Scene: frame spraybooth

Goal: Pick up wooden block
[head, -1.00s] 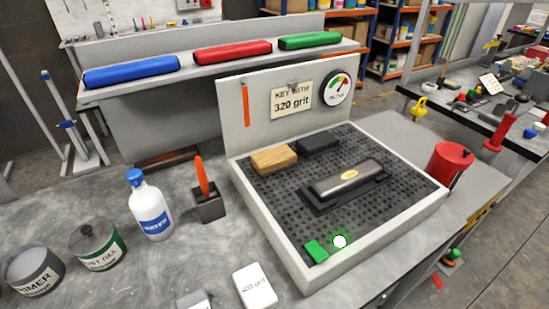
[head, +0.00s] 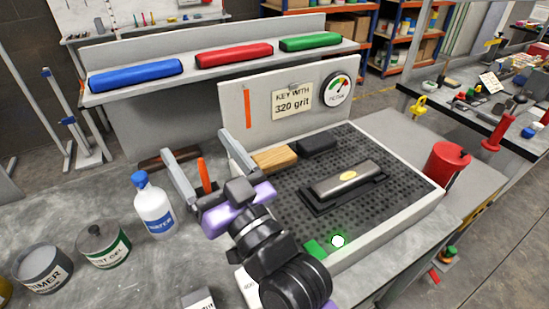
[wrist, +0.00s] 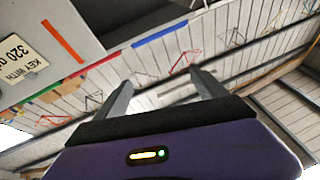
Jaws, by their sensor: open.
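The wooden block (head: 275,159) lies on the black perforated bed at its back left corner, beside a dark block (head: 317,144). Its left end is partly hidden behind a finger of my gripper. My gripper (head: 198,154) is open and empty, left of the wooden block in the head view, with its fingers pointing up and away. In the wrist view my gripper (wrist: 162,92) shows both fingers apart with nothing between them; the wooden block is not visible there.
The bed has a raised white rim (head: 385,233) and a back panel with a "320 grit" sign (head: 293,101). A water bottle (head: 153,206) and an orange-handled tool in a holder (head: 204,175) stand left. A red can (head: 447,165) stands right.

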